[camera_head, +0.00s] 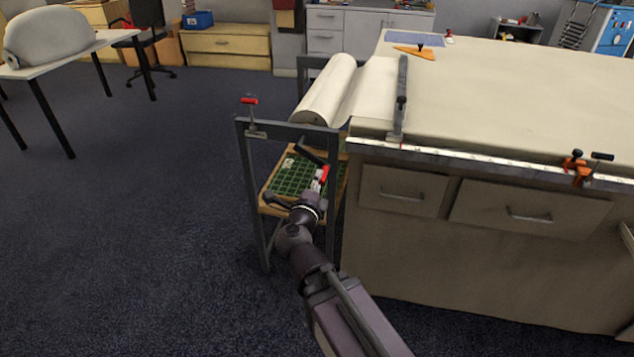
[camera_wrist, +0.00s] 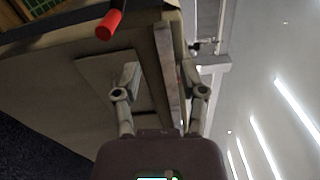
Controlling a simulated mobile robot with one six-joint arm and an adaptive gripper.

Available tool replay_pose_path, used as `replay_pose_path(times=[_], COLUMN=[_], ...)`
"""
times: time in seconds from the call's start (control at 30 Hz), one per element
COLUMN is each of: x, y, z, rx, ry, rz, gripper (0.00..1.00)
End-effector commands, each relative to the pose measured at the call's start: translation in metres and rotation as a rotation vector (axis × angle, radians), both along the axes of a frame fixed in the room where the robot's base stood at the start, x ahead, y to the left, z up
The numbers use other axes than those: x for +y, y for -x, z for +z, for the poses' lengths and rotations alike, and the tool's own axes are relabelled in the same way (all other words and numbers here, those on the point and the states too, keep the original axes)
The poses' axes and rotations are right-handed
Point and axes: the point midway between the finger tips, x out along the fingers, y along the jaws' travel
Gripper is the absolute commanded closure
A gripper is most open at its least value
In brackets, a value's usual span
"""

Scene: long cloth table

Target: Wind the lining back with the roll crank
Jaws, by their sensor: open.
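The white lining roll (camera_head: 326,88) lies in a grey stand at the table's left end. A white sheet of lining (camera_head: 371,92) runs from it toward the table. The dark crank arm (camera_head: 311,154) sits at the stand's near side, with a red handle (camera_head: 324,172). My gripper (camera_head: 318,184) is close to this handle and overlaps it in the head view. In the wrist view, the red handle (camera_wrist: 108,25) is at the upper left, outside the fingers. My gripper (camera_wrist: 161,70) is open there, with no object held between its fingers.
A green gridded tray (camera_head: 298,176) is below the roll. A red-handled clamp (camera_head: 250,112) is on the stand's left corner, and an orange clamp (camera_head: 576,168) is on the table's front edge.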

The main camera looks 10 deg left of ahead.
Motion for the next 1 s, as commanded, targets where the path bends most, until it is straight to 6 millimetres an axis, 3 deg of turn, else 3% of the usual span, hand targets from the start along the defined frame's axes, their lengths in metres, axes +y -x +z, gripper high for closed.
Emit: replay_pose_path(times=[0.03, 0.1, 0.13, 0.37, 1.0], x=[0.0, 0.001, 0.002, 0.01, 0.046], y=[-0.001, -0.002, -0.002, -0.012, -0.043], z=[-0.001, -0.002, -0.003, -0.017, -0.065], rx=[-0.001, -0.003, -0.004, -0.034, -0.311], ry=[-0.004, -0.017, -0.027, -0.185, -0.974], rz=[-0.001, -0.005, -0.008, -0.052, -0.192], gripper=[0.73, 0.94, 1.0, 1.0, 1.0])
